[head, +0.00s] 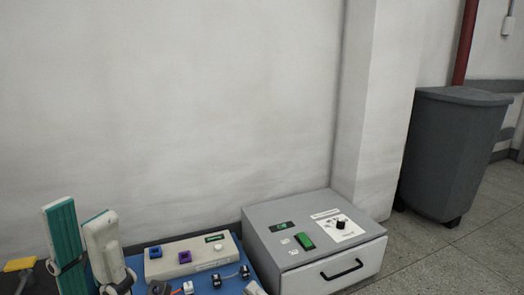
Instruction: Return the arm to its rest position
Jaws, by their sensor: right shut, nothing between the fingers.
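Neither of my grippers can be made out in the head view, so their pose is hidden from me. A beige control box (203,261) with a blue socket, a purple socket, a small display and a white knob stands on a blue surface (135,263) at the bottom. Several small connectors (228,277) lie in front of the box. Two upright white-and-teal parts (68,240) with black bands stand at the lower left; I cannot tell what they are.
A grey box (294,222) with a green switch, a black knob and a handled drawer front (333,272) stands right of the blue surface. A dark bin (450,145) stands at the right on open floor. A yellow part (19,265) shows at the left edge. A wall (170,100) is behind.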

